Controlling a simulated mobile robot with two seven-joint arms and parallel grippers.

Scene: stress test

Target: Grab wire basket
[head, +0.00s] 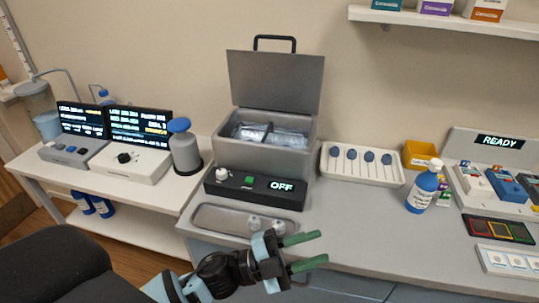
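I cannot clearly make out a wire basket. A grey box-shaped device (265,155) stands on the counter with its lid (276,82) raised. Inside its tank are shiny, clear-looking contents (270,133) split by a dark bar; whether this is the basket I cannot tell. Its front panel (254,188) reads OFF. My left gripper (321,248) is in front of and below the device, near the counter's front edge. Its two green fingers are apart with nothing between them. My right gripper is out of view.
A metal tray (222,218) with small items lies before the device. A grey canister (186,152) stands left. The counter at centre right (360,225) is clear.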

